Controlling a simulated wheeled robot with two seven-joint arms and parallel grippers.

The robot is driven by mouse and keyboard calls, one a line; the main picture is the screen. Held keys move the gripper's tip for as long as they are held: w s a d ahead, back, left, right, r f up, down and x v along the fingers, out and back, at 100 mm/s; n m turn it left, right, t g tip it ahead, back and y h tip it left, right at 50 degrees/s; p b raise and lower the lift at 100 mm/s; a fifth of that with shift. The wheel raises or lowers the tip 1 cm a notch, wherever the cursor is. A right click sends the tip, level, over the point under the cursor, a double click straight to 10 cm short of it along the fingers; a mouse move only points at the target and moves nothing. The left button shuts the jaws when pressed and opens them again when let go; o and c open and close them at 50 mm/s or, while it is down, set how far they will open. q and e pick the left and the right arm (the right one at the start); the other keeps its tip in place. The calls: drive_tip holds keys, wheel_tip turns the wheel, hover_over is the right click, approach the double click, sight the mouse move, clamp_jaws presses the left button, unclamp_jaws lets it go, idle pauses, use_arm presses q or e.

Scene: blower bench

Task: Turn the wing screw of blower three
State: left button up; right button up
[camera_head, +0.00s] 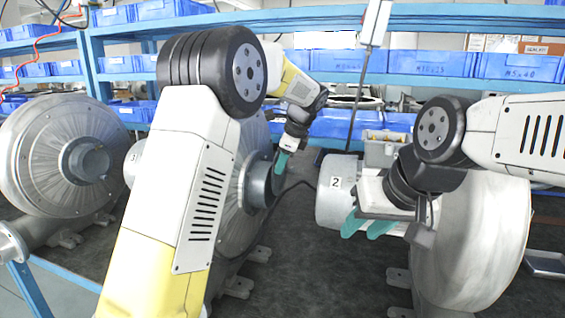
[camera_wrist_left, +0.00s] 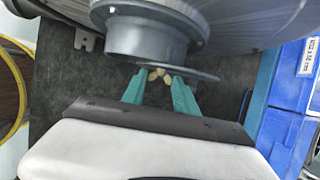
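Blower three (camera_head: 243,165) stands mid-view in the head view, partly hidden behind my left arm, with a "3" label on its motor end (camera_head: 133,158). Its grey outlet flange also shows in the left wrist view (camera_wrist_left: 145,40). A small brass wing screw (camera_wrist_left: 159,73) sits at the flange's lower edge. My left gripper (camera_head: 282,162) is at this flange. In the left wrist view its teal fingers (camera_wrist_left: 159,80) are apart, with the wing screw between their tips; I cannot tell whether they touch it. My right gripper (camera_head: 367,227) is open and empty in front of blower two.
Blower two (camera_head: 485,240), with a "2" label on its motor end, stands at the right. Another blower (camera_head: 50,150) stands at the left. Blue shelves with blue bins (camera_head: 445,63) run along the back.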

use_arm(q)
clamp_jaws()
drive_tip(key=shift+s+a+f+n+t+y, duration=0.1)
drive_tip(key=shift+f+n+t+y, duration=0.65)
drive_tip(key=shift+n+t, duration=1.95)
drive_tip(key=shift+s+a+f+n+t+y, duration=0.15)
drive_tip(key=shift+f+n+t+y, duration=0.65)
drive_tip(key=shift+t, duration=3.55)
drive_tip(key=shift+s+d+f+n+t+y, duration=0.1)
drive_tip(key=shift+f+n+t+y, duration=0.6)
drive_tip(key=shift+n+t, duration=2.1)
drive_tip(key=shift+a+m+t, duration=0.1)
drive_tip(key=shift+m+t, duration=0.6)
drive_tip(key=shift+t, duration=0.15)
